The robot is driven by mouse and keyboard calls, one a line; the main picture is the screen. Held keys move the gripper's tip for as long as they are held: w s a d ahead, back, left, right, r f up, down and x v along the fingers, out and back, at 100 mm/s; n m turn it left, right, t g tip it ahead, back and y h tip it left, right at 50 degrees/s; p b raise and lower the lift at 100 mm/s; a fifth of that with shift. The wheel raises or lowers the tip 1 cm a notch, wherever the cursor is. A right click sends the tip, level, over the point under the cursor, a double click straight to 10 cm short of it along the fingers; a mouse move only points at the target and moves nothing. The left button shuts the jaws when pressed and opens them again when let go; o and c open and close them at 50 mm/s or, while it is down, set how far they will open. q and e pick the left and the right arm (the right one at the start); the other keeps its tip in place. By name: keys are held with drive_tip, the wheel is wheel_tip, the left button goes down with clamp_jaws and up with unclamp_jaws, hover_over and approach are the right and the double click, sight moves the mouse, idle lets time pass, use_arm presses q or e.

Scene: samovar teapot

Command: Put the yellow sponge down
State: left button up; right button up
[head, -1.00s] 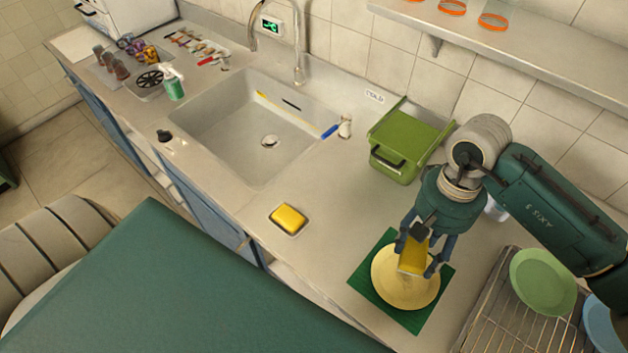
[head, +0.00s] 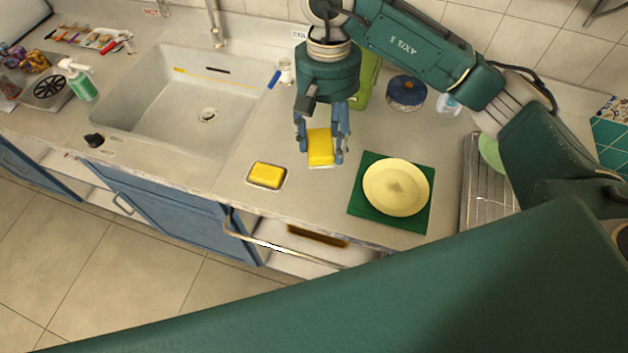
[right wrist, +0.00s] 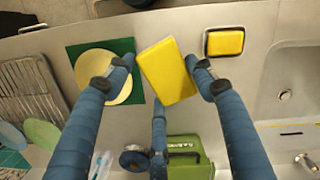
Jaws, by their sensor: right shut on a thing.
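My right gripper (head: 322,152) is shut on a yellow sponge (head: 320,146) and holds it over the counter, between a small dish and a plate. Whether the sponge touches the counter is hard to tell. In the right wrist view the held sponge (right wrist: 167,70) sits between the blue fingers (right wrist: 157,82), tilted in the picture. A second yellow sponge (head: 266,175) lies in a small dish (head: 250,183) near the counter's front edge, left of the gripper; it also shows in the right wrist view (right wrist: 225,42). My left gripper is not in view.
A pale yellow plate (head: 410,187) lies on a green mat (head: 388,221) to the right. The sink (head: 150,110) is on the left. A green bin (head: 367,75) and a dark round container (head: 405,92) stand behind. A wire rack (head: 485,195) is farther right.

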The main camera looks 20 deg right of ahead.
sight(325, 154)
wheel_tip(325, 154, down, 4)
drive_tip(key=shift+s+f+p, duration=0.1)
drive_tip(key=shift+f+p, duration=0.15)
drive_tip(key=shift+p, duration=0.2)
wheel_tip(325, 154, down, 7)
drive_tip(key=shift+a+r+p, duration=0.1)
drive_tip(key=shift+r+p, duration=0.1)
drive_tip(key=shift+p, duration=0.65)
wheel_tip(325, 154, down, 3)
drive_tip(key=shift+f+p, duration=0.2)
drive_tip(key=shift+p, duration=0.4)
drive_tip(key=shift+f, duration=0.3)
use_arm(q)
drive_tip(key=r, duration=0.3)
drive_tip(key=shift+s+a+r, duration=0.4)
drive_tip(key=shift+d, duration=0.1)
use_arm(e)
drive_tip(key=shift+f, duration=0.2)
drive_tip(key=o, duration=1)
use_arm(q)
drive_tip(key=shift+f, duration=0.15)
